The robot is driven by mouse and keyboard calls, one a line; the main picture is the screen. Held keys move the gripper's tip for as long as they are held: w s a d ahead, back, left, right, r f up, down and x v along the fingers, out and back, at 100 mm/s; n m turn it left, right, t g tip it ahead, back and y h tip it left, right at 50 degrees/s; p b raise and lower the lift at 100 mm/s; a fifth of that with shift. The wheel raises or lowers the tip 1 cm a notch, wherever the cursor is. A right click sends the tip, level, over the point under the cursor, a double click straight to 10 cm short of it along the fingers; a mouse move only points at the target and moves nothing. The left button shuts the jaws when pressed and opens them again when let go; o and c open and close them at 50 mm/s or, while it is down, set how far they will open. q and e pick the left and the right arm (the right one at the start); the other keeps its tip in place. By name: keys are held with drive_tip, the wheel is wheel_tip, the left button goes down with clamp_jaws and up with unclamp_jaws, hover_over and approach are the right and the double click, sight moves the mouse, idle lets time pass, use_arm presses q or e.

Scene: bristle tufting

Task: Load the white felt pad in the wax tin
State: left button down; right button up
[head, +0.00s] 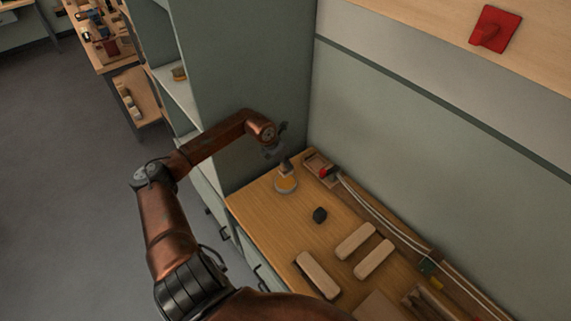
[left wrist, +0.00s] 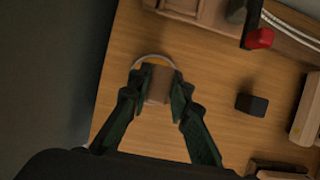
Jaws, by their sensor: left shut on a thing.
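The wax tin (head: 286,191) is round and pale with amber wax inside, on the bench near its left end. My left gripper (head: 281,158) is directly above it, pointing down. Its fingers (left wrist: 160,86) are shut on a tan, block-like piece (left wrist: 160,84), which I take to be the back of the felt pad. In the left wrist view the tin's rim (left wrist: 152,56) shows as a pale arc behind this piece. The pad's white face is not clearly visible, and I cannot tell whether it touches the wax. My right gripper is not in view.
A small dark block (head: 320,215) stands right of the tin. Several pale wooden blocks (head: 318,275) lie farther along the bench. A wooden holder with a red-tipped thing (head: 327,171) is at the back against the wall. A tall cabinet (head: 235,90) borders the bench's left end.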

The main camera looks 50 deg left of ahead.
sight(286, 172)
use_arm(q)
drive_tip(key=shift+f+b, duration=1.35)
drive_tip(key=shift+f, duration=1.35)
drive_tip(key=shift+f+b, duration=0.3)
drive_tip(key=shift+f, duration=0.25)
drive_tip(key=shift+r, duration=0.15)
drive_tip(key=shift+r+p, duration=1.9)
drive_tip(key=shift+r, duration=1.55)
drive_tip(key=shift+f, duration=0.1)
